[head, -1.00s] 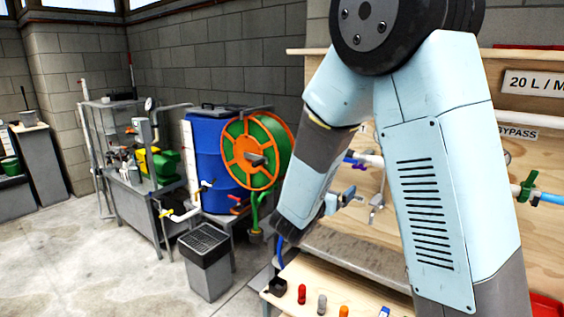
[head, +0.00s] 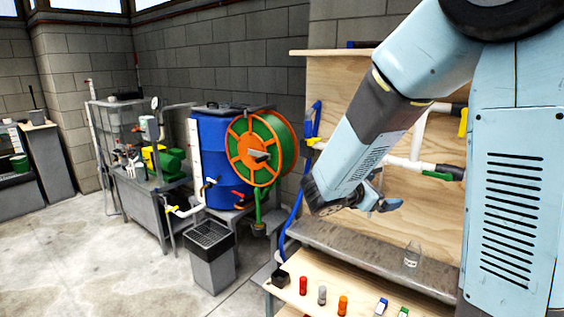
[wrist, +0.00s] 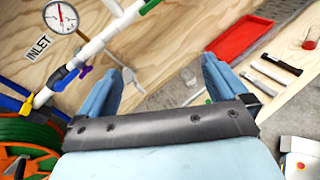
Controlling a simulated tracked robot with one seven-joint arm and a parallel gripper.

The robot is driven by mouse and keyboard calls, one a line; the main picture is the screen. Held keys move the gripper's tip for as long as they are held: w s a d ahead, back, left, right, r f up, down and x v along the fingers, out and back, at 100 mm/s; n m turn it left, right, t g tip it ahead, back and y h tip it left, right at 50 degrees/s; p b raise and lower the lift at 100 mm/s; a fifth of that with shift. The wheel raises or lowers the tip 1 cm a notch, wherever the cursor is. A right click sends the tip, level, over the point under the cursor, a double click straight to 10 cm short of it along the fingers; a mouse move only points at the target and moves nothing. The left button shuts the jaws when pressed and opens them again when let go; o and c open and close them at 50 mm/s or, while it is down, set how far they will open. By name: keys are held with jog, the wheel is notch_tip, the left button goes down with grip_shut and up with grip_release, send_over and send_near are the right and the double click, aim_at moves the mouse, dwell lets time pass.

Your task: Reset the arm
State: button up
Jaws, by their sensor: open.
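My arm reaches across the right side of the head view, in light blue and dark grey. My gripper (head: 378,200) is at its end, in front of the plywood panel (head: 338,88) and above the grey metal shelf. In the wrist view my gripper (wrist: 168,88) shows two light blue fingers spread wide apart, with nothing between them. White piping (wrist: 112,30) and the wood board lie beyond the fingers. The fingertips are partly hidden by my arm in the head view.
A clear jar (head: 412,254) stands on the grey shelf (head: 345,248). Below it, a wooden bench (head: 318,284) holds small red, grey and orange items. A blue barrel (head: 212,165) with an orange-green hose reel (head: 262,150) and a grey bin (head: 210,262) stand left. A red tray (wrist: 238,50) shows in the wrist view.

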jog(key=s+d+r+m+g+y, duration=0.1)
jog(key=s+d+m+g+y, duration=0.15)
jog(key=s+m, duration=0.35)
jog(key=s+d+m+g+y, duration=0.25)
jog(key=s+m, duration=0.25)
jog(key=s, duration=0.3)
jog(key=s+a+r+m+t+y, duration=0.2)
jog(key=s+a+r+m+y, duration=0.3)
jog(key=s+m, duration=0.4)
jog(key=a+y, duration=0.1)
jog(key=y, duration=0.1)
jog(key=shift+a+r+m+y, duration=0.3)
jog(key=shift+m+y, duration=0.1)
jog(key=shift+s, duration=0.1)
